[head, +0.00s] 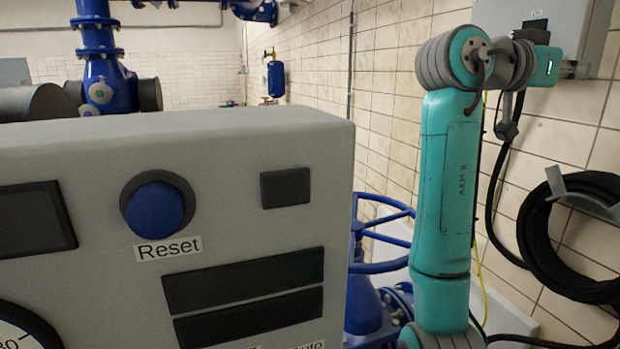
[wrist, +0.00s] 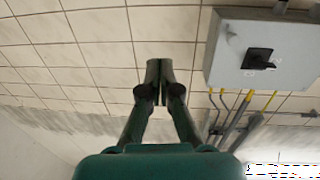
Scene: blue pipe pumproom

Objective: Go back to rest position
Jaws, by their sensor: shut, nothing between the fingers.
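My gripper (wrist: 159,82) shows in the wrist view with its two dark fingers together and nothing between them. It points toward a tiled wall and touches nothing that I can see. In the head view my teal arm stands folded upright at the right, and I cannot make out the fingers clearly there.
A grey control panel (head: 110,150) with a blue Reset button (head: 157,207) fills the left front. Behind it are a blue handwheel (head: 385,265) and blue pipes (head: 97,40). A black hose coil (head: 575,235) hangs at right. A grey switch box (wrist: 262,55) is on the wall beside my gripper.

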